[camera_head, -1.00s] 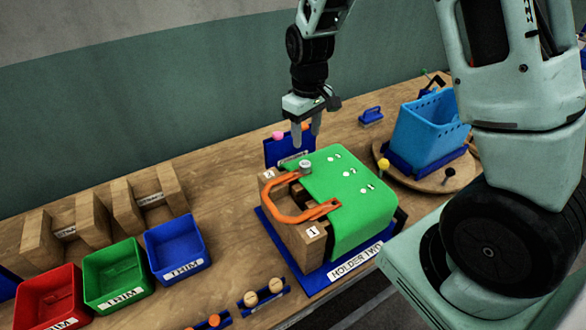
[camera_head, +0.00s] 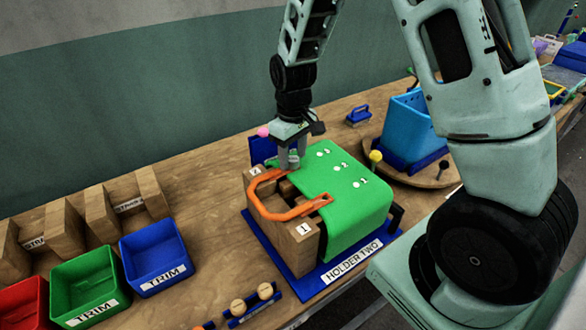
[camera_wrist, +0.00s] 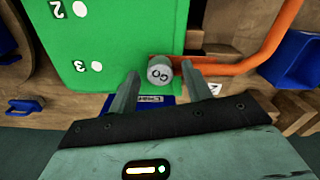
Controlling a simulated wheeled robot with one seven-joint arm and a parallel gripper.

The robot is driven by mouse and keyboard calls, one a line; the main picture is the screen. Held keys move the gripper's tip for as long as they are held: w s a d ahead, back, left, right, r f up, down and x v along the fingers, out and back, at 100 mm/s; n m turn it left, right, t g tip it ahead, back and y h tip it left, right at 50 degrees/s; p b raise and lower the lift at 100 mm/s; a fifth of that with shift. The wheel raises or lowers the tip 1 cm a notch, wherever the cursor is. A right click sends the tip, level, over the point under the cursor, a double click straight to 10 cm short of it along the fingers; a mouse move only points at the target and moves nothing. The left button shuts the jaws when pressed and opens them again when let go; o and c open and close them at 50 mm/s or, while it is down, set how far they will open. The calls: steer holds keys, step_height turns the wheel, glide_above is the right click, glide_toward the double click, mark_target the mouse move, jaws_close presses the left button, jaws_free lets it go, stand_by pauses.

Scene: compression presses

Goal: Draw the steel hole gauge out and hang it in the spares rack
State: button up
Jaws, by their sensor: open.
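The steel hole gauge shows in the wrist view as a short grey cylinder (camera_wrist: 159,70) marked GO, at the edge of the green cover (camera_wrist: 115,40). In the head view my gripper hides most of it. My gripper (camera_head: 289,163) is open, pointing down at the back left corner of the green cover (camera_head: 345,180). In the wrist view its two fingers (camera_wrist: 160,80) stand on either side of the gauge, with no clear contact visible. I cannot tell for sure which fixture is the spares rack; a blue upright panel (camera_head: 262,149) stands behind the holder.
An orange loop (camera_head: 258,206) curves around the wooden block (camera_head: 290,235) beside the gauge. TRIM bins (camera_head: 155,265) stand at left. A blue crate (camera_head: 405,130) stands on a round board at right.

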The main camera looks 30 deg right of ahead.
jaws_close()
steer(key=shift+r+p, duration=1.3)
steer(key=shift+r, duration=0.35)
steer(key=shift+r+p, duration=1.5)
steer(key=shift+r, duration=0.4)
